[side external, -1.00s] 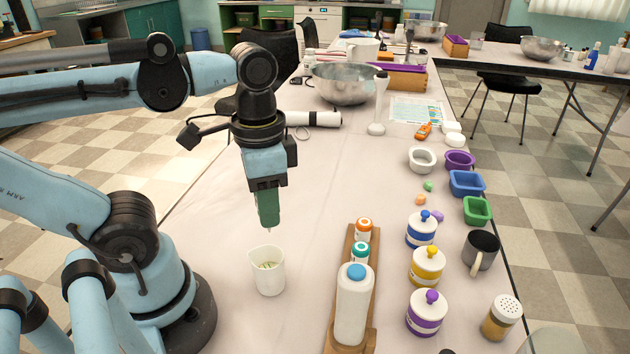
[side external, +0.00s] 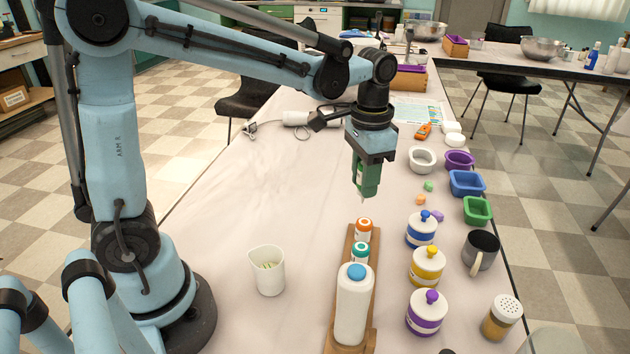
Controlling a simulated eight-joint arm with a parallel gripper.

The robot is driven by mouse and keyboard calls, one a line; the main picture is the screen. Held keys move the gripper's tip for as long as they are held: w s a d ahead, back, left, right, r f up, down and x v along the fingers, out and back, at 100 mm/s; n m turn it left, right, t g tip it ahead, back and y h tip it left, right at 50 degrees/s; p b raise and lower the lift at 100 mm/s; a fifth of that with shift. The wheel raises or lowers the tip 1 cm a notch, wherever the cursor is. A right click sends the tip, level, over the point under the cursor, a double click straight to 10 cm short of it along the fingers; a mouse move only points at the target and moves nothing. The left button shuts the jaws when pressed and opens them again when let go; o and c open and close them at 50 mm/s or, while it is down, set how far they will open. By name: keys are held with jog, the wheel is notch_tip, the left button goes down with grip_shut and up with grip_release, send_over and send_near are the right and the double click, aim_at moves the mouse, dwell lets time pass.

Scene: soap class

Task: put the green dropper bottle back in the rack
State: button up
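The rack holds an orange-capped bottle (side external: 363,230), a teal-capped bottle (side external: 360,254) and, at the near end, a large white bottle with a blue cap (side external: 353,305). Any free slot is hidden from this view.
A grey mug (side external: 481,252) is farther right. The table between beaker and rack is clear.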

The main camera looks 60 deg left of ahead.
jog(key=shift+w+f, duration=0.65)
jog(key=shift+w, duration=0.05)
jog(key=shift+f, duration=1.35)
jog(key=shift+f, duration=2.3)
jog(key=o, duration=1)
jog(key=shift+r, duration=0.1)
